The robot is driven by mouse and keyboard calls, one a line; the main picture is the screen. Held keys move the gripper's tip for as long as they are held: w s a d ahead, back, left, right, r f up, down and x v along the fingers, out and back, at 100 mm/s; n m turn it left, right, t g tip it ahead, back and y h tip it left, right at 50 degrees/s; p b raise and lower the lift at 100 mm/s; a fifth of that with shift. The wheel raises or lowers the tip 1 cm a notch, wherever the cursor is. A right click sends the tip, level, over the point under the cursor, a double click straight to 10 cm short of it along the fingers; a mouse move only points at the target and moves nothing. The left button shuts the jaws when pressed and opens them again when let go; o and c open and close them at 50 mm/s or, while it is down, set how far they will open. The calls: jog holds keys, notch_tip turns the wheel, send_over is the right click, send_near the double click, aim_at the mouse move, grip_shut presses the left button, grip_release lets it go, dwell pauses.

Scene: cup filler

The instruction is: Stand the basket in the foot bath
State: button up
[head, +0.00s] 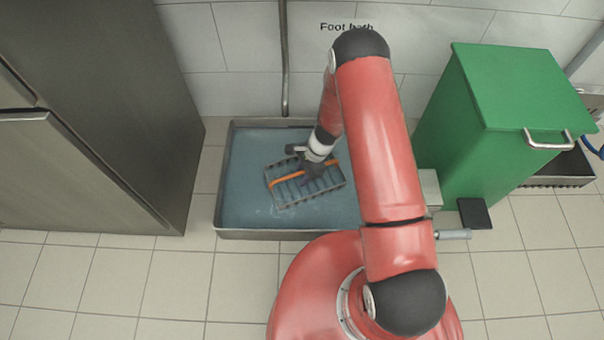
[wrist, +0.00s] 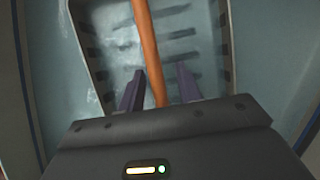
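The foot bath (head: 250,234) is a shallow metal tray of bluish water on the floor against the wall. The basket (head: 290,196), grey with slotted sides and an orange handle (head: 283,179), is inside the bath's rim, turned at an angle to it and apparently upright. Water shows through its slots in the wrist view (wrist: 103,45). My gripper (head: 314,182) is over the basket. In the wrist view, the two dark fingers (wrist: 160,88) stand apart either side of the orange handle (wrist: 148,45), with a gap on both sides. My arm hides the bath's right part.
A grey metal cabinet (head: 90,100) stands left of the bath. A green bin (head: 500,110) with a metal handle and a black pedal (head: 474,213) stands to the right. A vertical pipe (head: 284,60) runs down the wall behind. Tiled floor in front left is clear.

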jog(key=p+v, duration=0.3)
jog(key=v, duration=0.9)
jog(key=shift+r, duration=0.15)
jog(key=shift+w+r, duration=0.1)
jog(key=shift+r, duration=0.15)
jog(key=s+d+r+n+t+h, duration=0.1)
jog(key=s+d+r+n+t, duration=0.2)
jog(key=r, duration=1.1)
jog(key=s+r+n, duration=0.3)
jog(key=r+n, duration=0.2)
jog(key=r, duration=0.8)
jog(key=s+d+r+n+t+h, duration=0.1)
jog(key=s+d+r+n+t, duration=0.1)
jog(key=s+r, duration=0.4)
jog(key=s+d+r+n+t+h, duration=0.2)
jog(key=s+d+r+n, duration=0.2)
jog(key=s, duration=0.6)
notch_tip(320, 180, up, 2)
jog(key=shift+s+d+r, duration=0.1)
jog(key=shift+s+d, duration=0.25)
jog(key=shift+s, duration=0.05)
